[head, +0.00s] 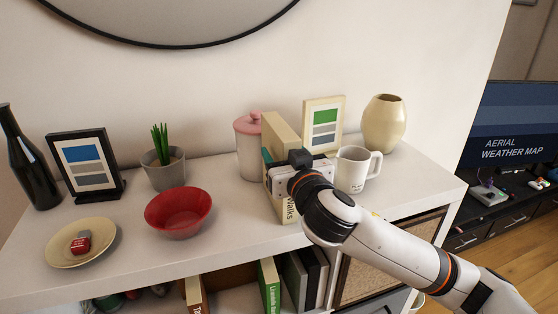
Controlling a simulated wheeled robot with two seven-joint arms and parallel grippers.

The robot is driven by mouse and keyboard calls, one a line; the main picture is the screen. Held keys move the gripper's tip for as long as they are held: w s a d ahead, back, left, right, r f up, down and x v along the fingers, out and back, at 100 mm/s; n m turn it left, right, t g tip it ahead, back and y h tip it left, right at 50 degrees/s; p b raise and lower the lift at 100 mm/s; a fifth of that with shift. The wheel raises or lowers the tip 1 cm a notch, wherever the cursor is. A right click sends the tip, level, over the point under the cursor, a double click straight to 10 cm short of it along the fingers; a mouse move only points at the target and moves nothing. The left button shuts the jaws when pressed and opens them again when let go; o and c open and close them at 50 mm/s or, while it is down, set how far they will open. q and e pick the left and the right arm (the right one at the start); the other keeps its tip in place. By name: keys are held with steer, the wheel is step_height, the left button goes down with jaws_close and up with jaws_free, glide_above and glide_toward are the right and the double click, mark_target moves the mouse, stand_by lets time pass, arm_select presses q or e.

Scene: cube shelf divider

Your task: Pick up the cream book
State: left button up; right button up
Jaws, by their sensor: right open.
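The cream book (282,137) stands upright on the white shelf top, its spine with dark lettering facing the front. A teal strip shows at its left edge. My right gripper (282,165) is at the book, in front of its upper half, and covers part of it. The jaws are open. Whether the fingers touch the book is hidden by the gripper body. My left gripper is not in view.
A white mug (352,170) stands close to the right of my gripper. A pink-lidded canister (249,150) is close behind the book at left. A red bowl (178,212), a plate (62,250) and a vase (384,124) stand farther off. The shelf's front middle is clear.

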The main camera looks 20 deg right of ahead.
steer(key=shift+w, duration=0.6)
steer(key=shift+s, duration=0.1)
jaws_close()
